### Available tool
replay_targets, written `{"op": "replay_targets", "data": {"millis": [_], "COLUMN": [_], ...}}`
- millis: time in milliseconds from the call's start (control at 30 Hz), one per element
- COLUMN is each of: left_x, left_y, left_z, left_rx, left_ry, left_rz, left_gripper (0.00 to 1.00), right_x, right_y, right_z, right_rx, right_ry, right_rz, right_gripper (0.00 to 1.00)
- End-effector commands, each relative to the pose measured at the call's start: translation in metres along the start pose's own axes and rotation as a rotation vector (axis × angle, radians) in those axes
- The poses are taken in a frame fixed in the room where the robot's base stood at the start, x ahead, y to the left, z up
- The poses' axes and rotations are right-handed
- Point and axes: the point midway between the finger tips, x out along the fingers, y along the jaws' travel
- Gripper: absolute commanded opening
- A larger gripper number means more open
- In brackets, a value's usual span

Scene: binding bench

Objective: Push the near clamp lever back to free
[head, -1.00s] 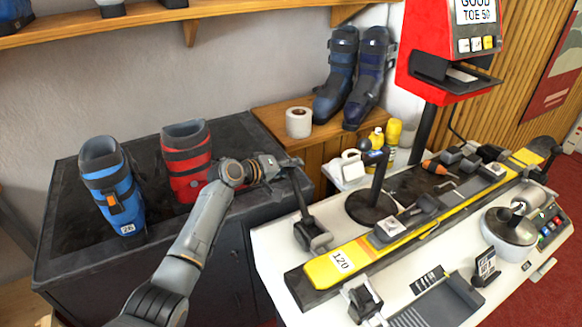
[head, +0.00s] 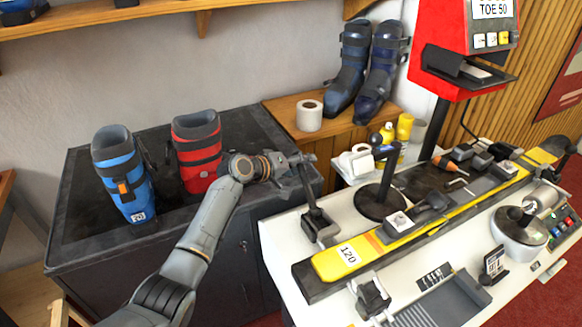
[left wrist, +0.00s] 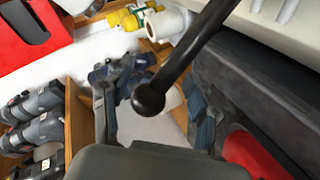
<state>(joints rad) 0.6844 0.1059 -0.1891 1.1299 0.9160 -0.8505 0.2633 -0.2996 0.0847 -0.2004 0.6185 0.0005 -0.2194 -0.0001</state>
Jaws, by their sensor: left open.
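The near clamp lever (head: 312,204) is a dark rod standing up from its clamp at the left end of the yellow ski (head: 380,245). In the left wrist view the lever (left wrist: 185,60) ends in a round black knob (left wrist: 148,99). My left gripper (head: 306,160) is open at the lever's top, reaching in from the left. In the wrist view the knob shows between the two fingers of the left gripper (left wrist: 152,118); whether they touch it I cannot tell. My right gripper is not in view.
A black post on a round base (head: 381,203) stands right of the lever. A blue boot (head: 122,175) and a red boot (head: 197,152) stand on the dark cabinet at left. A paper roll (head: 309,115) sits behind. A red machine (head: 462,45) rises at the back.

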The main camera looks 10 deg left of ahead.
Motion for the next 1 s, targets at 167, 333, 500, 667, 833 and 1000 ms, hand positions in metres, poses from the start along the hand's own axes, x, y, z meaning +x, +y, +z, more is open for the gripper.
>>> {"op": "replay_targets", "data": {"millis": [167, 333, 500, 667, 833, 1000], "left_x": [-0.02, -0.053, -0.086, -0.108, -0.117, -0.118], "left_y": [-0.001, -0.002, -0.002, -0.002, -0.002, -0.001], "left_z": [0.0, 0.001, 0.002, 0.002, 0.003, 0.003], "left_rx": [0.002, 0.003, 0.002, 0.001, 0.0, 0.0], "left_ry": [0.002, 0.001, -0.001, -0.002, -0.003, -0.003], "left_rz": [-0.002, -0.003, -0.004, -0.004, -0.003, -0.003], "left_gripper": [0.59, 0.59, 0.59, 0.59, 0.59, 0.59], "right_x": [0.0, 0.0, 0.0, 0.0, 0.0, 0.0], "right_y": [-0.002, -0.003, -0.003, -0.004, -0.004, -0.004], "right_z": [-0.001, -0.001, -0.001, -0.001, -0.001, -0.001], "right_rx": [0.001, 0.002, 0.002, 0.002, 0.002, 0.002], "right_ry": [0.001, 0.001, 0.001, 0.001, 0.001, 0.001], "right_rz": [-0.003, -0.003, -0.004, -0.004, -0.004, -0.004], "right_gripper": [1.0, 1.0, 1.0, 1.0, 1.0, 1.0]}}
